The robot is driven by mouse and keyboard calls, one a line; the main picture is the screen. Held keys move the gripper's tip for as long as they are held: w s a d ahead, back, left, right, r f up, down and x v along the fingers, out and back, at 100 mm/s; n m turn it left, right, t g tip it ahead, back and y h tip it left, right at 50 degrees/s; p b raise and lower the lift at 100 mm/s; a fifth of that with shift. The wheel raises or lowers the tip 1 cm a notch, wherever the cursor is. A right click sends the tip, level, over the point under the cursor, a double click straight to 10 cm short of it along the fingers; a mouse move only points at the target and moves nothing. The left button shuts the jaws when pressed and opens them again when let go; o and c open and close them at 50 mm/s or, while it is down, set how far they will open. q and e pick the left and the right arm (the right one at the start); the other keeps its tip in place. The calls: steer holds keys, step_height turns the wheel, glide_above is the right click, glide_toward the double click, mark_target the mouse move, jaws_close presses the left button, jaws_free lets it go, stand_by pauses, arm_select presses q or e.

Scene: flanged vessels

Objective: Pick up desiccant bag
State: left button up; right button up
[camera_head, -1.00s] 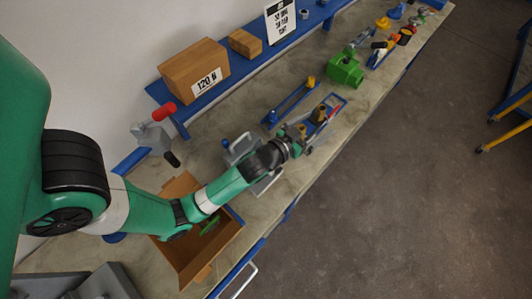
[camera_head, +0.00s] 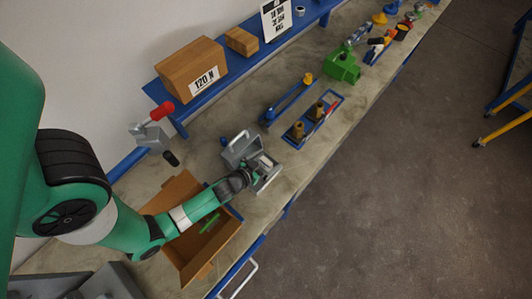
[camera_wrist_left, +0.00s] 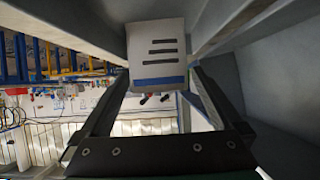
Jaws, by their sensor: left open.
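The desiccant bag (camera_wrist_left: 157,38) is a white packet with dark printed lines and a blue stripe. In the left wrist view it is at top centre, just beyond and between my fingertips, inside the grey metal container (camera_head: 240,147) on the bench. Grey walls of this container flank the bag in the left wrist view. My left gripper (camera_wrist_left: 160,72) is open, with its fingers spread toward the bag; I cannot tell whether they touch it. In the head view my left gripper (camera_head: 255,172) is at the container. My right gripper is out of view.
An open cardboard box (camera_head: 178,190) with a green item inside stands just left of the container. A blue tray (camera_head: 322,113) with brass-coloured parts and a green vessel (camera_head: 343,66) are farther along the bench. A blue shelf (camera_head: 205,97) with cartons runs behind.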

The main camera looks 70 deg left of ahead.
arm_select(q)
steer(key=x, duration=0.2)
steer(key=shift+w+a+f, duration=0.1)
steer(key=shift+w, duration=0.1)
steer(key=c, duration=1.3)
